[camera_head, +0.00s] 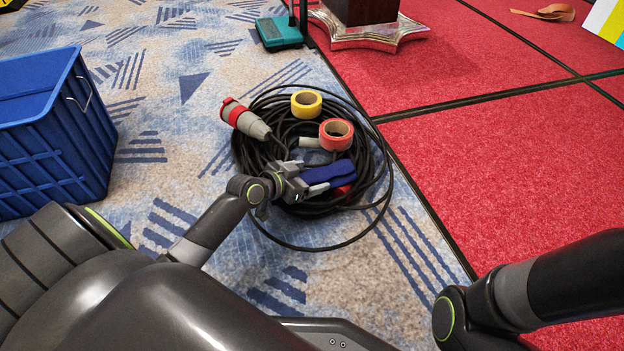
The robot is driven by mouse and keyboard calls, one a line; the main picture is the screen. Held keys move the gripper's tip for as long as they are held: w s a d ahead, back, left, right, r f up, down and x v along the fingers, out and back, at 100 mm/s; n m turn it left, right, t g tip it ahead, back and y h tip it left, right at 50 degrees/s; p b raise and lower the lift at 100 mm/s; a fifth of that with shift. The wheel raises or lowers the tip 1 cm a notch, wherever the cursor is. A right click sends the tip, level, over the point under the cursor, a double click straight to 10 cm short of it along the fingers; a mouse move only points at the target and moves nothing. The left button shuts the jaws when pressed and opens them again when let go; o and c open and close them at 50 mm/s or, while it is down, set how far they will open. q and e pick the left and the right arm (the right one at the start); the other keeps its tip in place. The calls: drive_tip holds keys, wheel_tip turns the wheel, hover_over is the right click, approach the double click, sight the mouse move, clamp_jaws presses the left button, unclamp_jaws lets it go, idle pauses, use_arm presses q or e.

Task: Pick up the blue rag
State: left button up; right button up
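The blue rag (340,172) lies folded on top of a coiled black cable on the carpet, near the middle of the view. My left gripper (307,179) is at the rag's left end, low over the coil. Its two fingers stand apart, with the rag's near end at or between their tips. I cannot tell whether they touch the cloth. My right arm shows at the lower right, but its gripper is out of view.
The black cable coil (382,196) also bears a yellow tape roll (306,104), a red tape roll (336,134) and a red-grey plug (245,119). A blue crate (52,150) stands at left. Red carpet (510,150) at right is mostly clear.

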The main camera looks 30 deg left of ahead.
use_arm(q)
drive_tip(key=c, duration=0.5)
drive_tip(key=shift+o, duration=0.2)
